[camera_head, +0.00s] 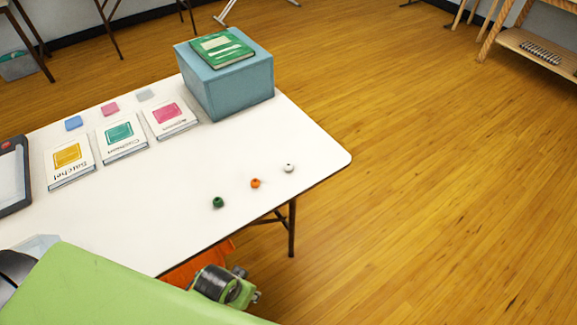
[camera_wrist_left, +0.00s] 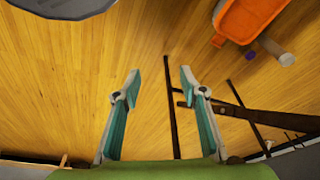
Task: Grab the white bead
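The white bead (camera_head: 289,168) lies on the white table (camera_head: 180,225) near its right edge. An orange bead (camera_head: 255,183) and a green bead (camera_head: 218,202) lie to its left in a slanting row, apart from each other. My left gripper (camera_wrist_left: 160,72) shows in the left wrist view with its two fingers spread and nothing between them. That view faces the wooden floor and dark metal legs, with no bead in it. In the head view I cannot make out the left fingers. My right gripper is not in view.
A blue box (camera_head: 230,88) with a green book (camera_head: 221,48) on top stands at the table's far corner. Books with yellow, teal (camera_head: 122,135) and pink covers lie left of it. An orange object (camera_wrist_left: 250,18) is at the wrist view's upper right. Table around the beads is clear.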

